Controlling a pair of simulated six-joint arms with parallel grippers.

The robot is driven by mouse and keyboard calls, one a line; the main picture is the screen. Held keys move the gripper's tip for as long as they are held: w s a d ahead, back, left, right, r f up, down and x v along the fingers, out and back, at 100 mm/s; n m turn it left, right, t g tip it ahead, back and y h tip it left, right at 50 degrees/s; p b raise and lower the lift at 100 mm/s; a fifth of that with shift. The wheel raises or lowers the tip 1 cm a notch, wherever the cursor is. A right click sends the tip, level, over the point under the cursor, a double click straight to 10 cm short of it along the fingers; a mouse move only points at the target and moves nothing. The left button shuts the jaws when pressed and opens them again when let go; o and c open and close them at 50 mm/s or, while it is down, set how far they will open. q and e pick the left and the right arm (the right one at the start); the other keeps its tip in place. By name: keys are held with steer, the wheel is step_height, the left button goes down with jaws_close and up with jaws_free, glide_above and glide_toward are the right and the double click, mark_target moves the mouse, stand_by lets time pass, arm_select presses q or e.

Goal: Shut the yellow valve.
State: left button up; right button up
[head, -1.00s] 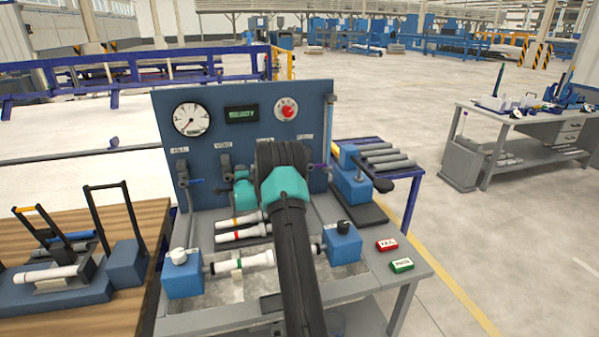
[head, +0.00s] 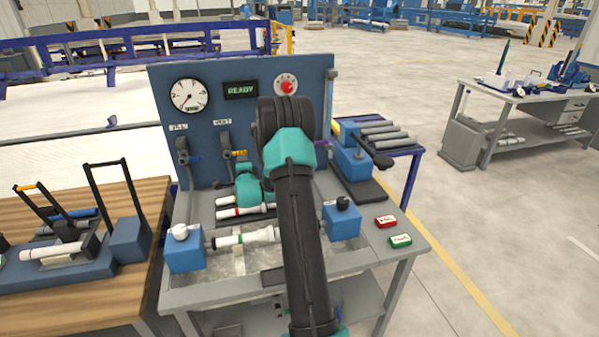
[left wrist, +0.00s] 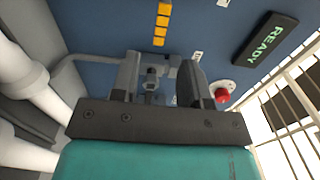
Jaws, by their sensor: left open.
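The yellow valve (head: 238,153) sits on the blue panel under the left part of the display, its yellow handle roughly level. In the left wrist view the yellow handle (left wrist: 162,22) shows at the top, beyond the fingertips and apart from them. My left gripper (left wrist: 160,78) is open in front of the panel. A grey fitting shows between and behind its fingers, and I cannot tell which one. In the head view my arm and teal wrist hide the fingers and the panel's middle right. My right gripper is not in view.
A blue-handled valve (head: 195,157) is left of the yellow one. A READY display (head: 240,90), a gauge (head: 189,95) and a red knob (head: 287,86) are above. Pipes (head: 245,211) lie on the bench below. A blue clamp block (head: 342,219) stands at right.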

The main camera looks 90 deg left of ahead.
arm_select(q)
steer(key=w+d, duration=0.1)
steer(key=d, duration=0.5)
steer(key=shift+d, duration=0.15)
steer(key=shift+w, duration=0.15)
